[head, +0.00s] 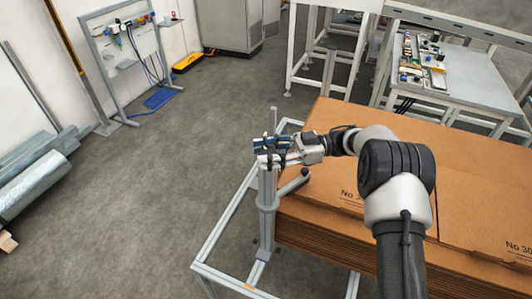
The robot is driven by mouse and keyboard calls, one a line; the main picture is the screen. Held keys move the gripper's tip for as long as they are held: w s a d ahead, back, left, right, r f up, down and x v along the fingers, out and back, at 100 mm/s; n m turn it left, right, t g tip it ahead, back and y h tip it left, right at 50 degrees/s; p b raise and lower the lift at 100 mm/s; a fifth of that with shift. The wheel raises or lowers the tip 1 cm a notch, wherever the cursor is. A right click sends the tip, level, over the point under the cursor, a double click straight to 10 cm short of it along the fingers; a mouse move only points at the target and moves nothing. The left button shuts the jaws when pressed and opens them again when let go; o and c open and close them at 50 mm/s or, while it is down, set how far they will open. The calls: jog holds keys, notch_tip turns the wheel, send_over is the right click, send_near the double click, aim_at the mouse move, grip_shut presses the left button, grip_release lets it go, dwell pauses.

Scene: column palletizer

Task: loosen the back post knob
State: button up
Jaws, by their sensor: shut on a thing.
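The back post (268,192) is an upright grey metal column on an aluminium frame, beside the stack of cardboard. My gripper (269,150) reaches in from the right and is shut at the top of this post, on the post knob. The fingers hide the knob, so its shape and how far it is turned cannot be told. A thin rod (273,121) rises above the gripper. A lever with a dark ball end (305,172) sticks out to the right of the post, just below my gripper.
The stack of flat brown cardboard (330,241) fills the space right of the post, under my arm. The aluminium frame (222,227) runs around its left side. Open grey floor lies left. A tool stand (126,64) and a workbench (450,80) stand farther back.

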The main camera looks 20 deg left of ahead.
jog(key=shift+n+g+h+p, duration=0.35)
jog(key=shift+n+g+h, duration=0.35)
jog(key=shift+n+g, duration=0.25)
jog(key=shift+n+g+h, duration=0.25)
jog(key=shift+g+h, duration=0.05)
jog(key=shift+g, duration=0.15)
jog(key=o, duration=1)
jog(key=shift+o, duration=0.2)
jog(key=shift+t, duration=0.4)
